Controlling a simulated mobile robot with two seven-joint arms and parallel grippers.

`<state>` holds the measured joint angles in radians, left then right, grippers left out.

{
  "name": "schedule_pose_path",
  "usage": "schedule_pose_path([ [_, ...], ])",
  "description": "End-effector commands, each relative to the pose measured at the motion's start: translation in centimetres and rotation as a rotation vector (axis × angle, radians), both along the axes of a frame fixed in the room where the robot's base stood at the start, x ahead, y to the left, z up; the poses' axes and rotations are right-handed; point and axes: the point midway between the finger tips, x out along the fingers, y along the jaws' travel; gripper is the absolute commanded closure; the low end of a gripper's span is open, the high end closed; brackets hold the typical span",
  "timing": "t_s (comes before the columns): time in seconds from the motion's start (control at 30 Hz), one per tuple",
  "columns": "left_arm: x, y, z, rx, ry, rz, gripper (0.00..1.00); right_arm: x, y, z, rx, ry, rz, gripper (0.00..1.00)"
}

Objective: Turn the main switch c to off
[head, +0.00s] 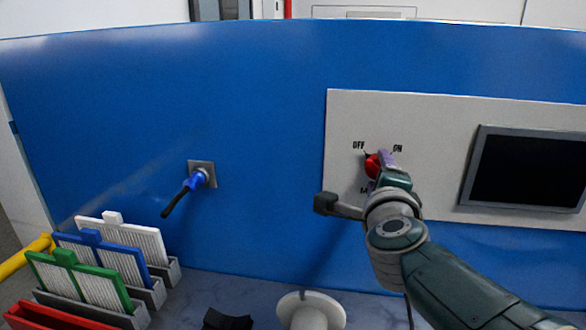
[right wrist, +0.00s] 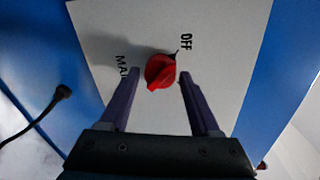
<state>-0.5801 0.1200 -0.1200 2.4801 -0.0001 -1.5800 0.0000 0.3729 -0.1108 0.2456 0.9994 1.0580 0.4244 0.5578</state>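The main switch is a red rotary knob (head: 371,167) on a white panel, with OFF printed to its upper left and ON to its upper right. In the right wrist view the red knob (right wrist: 160,73) has a dark pointed tip on the side toward the OFF label. My right gripper (head: 383,163) is at the knob, partly covering it and the label below. In the right wrist view its purple fingers (right wrist: 160,78) stand apart on both sides of the knob, with visible gaps. My left gripper is not in view.
A dark screen (head: 530,168) is set in the panel right of the switch. A blue plug with a black handle (head: 195,181) sticks out of the blue wall. Filter frames (head: 122,238) in holders and a white spool-like part (head: 310,312) stand on the counter.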

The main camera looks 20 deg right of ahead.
Motion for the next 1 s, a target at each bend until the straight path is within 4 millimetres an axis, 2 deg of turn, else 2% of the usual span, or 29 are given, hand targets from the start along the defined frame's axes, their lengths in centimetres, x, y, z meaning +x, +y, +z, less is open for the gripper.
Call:
schedule_pose_path([
  [0.03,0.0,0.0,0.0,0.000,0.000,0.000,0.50,0.0,0.0,0.0,0.000,0.000,0.000,0.30],
  [0.13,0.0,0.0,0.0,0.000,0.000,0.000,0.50,0.0,0.0,0.0,0.001,-0.001,0.000,0.19],
  [0.47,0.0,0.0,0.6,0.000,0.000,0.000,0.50,-0.5,0.3,0.2,0.003,0.001,0.000,0.19],
  [0.7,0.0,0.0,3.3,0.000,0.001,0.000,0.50,-4.3,2.6,0.9,0.002,0.003,0.001,0.19],
  [0.9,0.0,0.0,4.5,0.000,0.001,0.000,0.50,-7.3,4.5,0.9,0.002,0.002,0.000,0.19],
  [1.0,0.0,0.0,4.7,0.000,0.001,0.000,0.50,-8.1,5.0,0.9,0.001,0.000,0.000,0.19],
])
